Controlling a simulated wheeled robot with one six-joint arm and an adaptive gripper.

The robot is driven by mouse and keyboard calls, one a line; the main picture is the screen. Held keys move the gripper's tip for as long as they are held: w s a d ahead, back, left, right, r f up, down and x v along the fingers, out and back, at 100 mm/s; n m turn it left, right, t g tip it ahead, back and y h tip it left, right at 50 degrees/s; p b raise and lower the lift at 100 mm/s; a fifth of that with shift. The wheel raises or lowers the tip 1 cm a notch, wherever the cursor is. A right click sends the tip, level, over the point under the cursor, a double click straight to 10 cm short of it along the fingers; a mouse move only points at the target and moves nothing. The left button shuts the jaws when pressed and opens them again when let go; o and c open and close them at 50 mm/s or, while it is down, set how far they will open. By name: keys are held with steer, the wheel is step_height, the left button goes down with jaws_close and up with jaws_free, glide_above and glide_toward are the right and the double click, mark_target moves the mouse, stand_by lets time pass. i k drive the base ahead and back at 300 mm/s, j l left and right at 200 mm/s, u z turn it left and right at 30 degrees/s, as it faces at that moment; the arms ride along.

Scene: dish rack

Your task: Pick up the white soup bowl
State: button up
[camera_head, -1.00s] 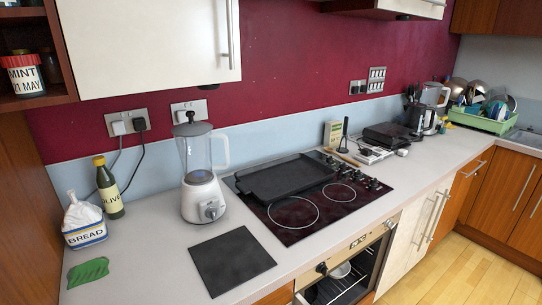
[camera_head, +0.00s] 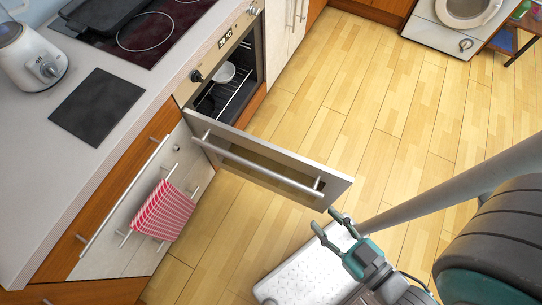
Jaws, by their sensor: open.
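A white bowl (camera_head: 224,73), the likely soup bowl, sits inside the open oven (camera_head: 232,90), near the top of the opening, on or near a wire rack. The oven door (camera_head: 265,165) stands open and juts out over the floor. My gripper (camera_head: 324,218) is in the lower middle of the view, open and empty. It is just beyond the handle end of the door, well apart from the bowl. The deeper oven inside is dark.
The counter (camera_head: 50,150) with a dark mat (camera_head: 97,106), blender (camera_head: 32,58) and hob (camera_head: 150,32) is at the left. A red checked towel (camera_head: 162,210) hangs on a cabinet rail. The wooden floor (camera_head: 350,90) is clear to the right of the oven.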

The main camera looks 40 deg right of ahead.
mark_target(225, 73)
steer(key=k+l+u, duration=0.35)
steer(key=k+l, duration=0.5)
steer(key=i+l, duration=0.15)
steer(key=l, duration=0.15)
steer(key=i+l, duration=0.15)
steer(key=l, duration=0.15)
steer(key=i+l, duration=0.15)
steer(key=l, duration=0.15)
steer(key=i+l, duration=1.45)
steer(key=i, duration=0.4)
